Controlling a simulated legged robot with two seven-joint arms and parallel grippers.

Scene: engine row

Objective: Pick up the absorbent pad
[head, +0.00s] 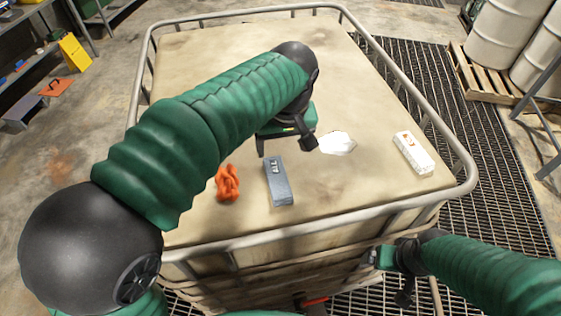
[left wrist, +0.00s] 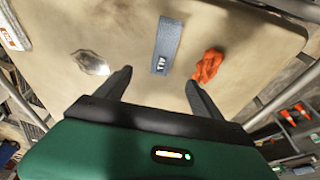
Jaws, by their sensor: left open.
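No readable label tells me which is the absorbent pad. My left gripper (head: 285,143) is open and empty above the tank, behind the grey-blue piece in the head view. In the left wrist view its fingertips (left wrist: 158,80) stand either side of the piece's lettered end, apart from it. My right gripper (head: 388,270) hangs before the tank's front edge.
A crumpled orange item (head: 228,183) lies just left of the grey-blue piece. A white box with orange marking (head: 413,153) lies near the right rim. A metal tube rail (head: 330,216) rings the tank top. The far part of the top is clear.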

